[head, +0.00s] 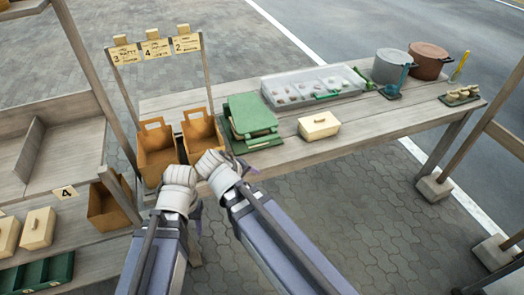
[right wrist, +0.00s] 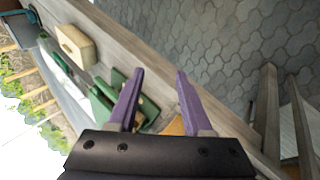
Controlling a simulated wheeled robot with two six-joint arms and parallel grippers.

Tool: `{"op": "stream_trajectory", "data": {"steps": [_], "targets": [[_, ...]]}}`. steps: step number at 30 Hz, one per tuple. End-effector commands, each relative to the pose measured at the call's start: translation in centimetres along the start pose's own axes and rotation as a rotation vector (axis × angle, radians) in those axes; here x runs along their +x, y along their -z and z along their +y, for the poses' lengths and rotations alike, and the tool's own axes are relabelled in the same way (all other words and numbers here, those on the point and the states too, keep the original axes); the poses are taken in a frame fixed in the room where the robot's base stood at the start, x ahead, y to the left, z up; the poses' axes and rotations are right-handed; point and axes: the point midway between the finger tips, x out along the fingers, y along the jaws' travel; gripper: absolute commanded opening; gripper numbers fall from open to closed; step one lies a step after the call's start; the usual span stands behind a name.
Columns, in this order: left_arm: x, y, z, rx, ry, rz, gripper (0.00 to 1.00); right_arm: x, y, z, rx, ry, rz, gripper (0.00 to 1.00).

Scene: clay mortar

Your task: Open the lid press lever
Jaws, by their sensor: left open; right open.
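The green press (head: 252,115) stands on the wooden table, just beyond my grippers and slightly right of them. Its top looks like a flat green lid over a base; I cannot pick out its lever for certain. The press also shows in the right wrist view (right wrist: 106,98), left of and partly behind a purple finger. My right gripper (right wrist: 159,75) is open and empty, near the table's front edge. My left gripper (head: 181,174) is beside it on the left, in front of the orange bins; its fingers are mostly hidden by its wrist. Neither gripper touches the press.
Two orange bins (head: 157,150) stand left of the press. A cream lidded box (head: 319,125) sits right of it. Behind is a clear compartment tray (head: 312,86); a grey pot (head: 391,66) and a brown pot (head: 429,60) stand farther right. The table front between box and right end is bare.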

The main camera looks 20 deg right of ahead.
Motion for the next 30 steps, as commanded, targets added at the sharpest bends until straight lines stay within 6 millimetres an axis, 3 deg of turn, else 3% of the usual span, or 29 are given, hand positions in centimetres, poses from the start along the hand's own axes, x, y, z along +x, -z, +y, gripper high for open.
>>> {"op": "stream_trajectory", "data": {"steps": [1,6,10,15,21,30], "targets": [[2.3,0.1,0.2,0.000,0.000,0.000,0.50,2.0,0.3,-0.2,-0.005,-0.048,0.019,0.50],[7.9,0.5,0.8,0.000,0.000,0.000,0.50,5.9,2.2,1.5,-0.047,-0.269,0.104,0.50],[12.2,0.7,1.2,0.000,0.000,0.000,0.50,8.0,4.0,3.0,-0.102,-0.461,0.176,0.50],[17.0,1.0,1.6,0.001,0.000,0.000,0.50,9.2,6.2,4.2,-0.189,-0.683,0.255,0.50],[20.0,1.2,1.9,0.001,0.000,0.000,0.50,9.1,8.0,4.7,-0.273,-0.850,0.310,0.50],[20.5,1.2,2.0,0.001,0.000,0.000,0.50,8.5,8.7,5.1,-0.305,-0.907,0.328,0.50]]}}
